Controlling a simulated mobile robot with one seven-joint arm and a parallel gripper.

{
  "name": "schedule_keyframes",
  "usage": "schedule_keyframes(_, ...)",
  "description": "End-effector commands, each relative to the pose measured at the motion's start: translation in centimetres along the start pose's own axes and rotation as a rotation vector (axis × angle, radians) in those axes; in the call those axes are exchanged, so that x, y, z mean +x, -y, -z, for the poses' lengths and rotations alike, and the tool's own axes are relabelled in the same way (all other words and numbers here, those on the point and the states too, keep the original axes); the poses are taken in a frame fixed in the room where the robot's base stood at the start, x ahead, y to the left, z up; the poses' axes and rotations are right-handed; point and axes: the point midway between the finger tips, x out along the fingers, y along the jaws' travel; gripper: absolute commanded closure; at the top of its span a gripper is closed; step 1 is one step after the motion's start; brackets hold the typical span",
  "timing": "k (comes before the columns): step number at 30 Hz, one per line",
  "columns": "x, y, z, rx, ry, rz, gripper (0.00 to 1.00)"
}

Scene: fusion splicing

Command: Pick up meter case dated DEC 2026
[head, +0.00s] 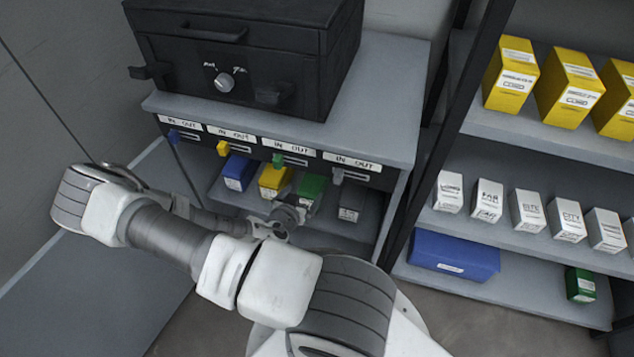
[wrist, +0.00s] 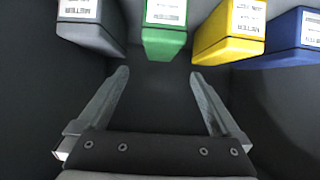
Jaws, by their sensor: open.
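Four coloured meter cases stand in a row on the low shelf under the drawers: blue (head: 238,172), yellow (head: 275,180), green (head: 312,190) and grey (head: 350,202). The wrist view shows them in reverse order: grey (wrist: 92,25), green (wrist: 165,35), yellow (wrist: 230,35), blue (wrist: 292,42). The grey and yellow labels seem to read METER, upside down; I cannot read which one says DEC 2026. My gripper (wrist: 159,78) is open and empty, its fingers pointing toward the row, roughly in line with the green case and apart from it. It also shows in the head view (head: 292,210), partly hidden.
Above the shelf are drawers (head: 270,148) marked IN and OUT with coloured tabs, under a black case (head: 240,55). A rack on the right holds yellow boxes (head: 565,88), several white boxes (head: 528,210), a blue box (head: 453,254) and a green one (head: 580,284). A dark post separates them.

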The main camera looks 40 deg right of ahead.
Motion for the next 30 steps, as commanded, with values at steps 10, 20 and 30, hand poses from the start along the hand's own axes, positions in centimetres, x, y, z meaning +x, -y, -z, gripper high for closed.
schedule_keyframes(10, 7.8, -0.1, -0.3, 0.0, 0.0, -0.002, 0.0)
schedule_keyframes(20, 11.0, 0.0, -0.1, -0.001, 0.003, -0.002, 0.0)
schedule_keyframes(30, 15.5, 0.3, 0.2, -0.001, 0.002, -0.002, 0.0)
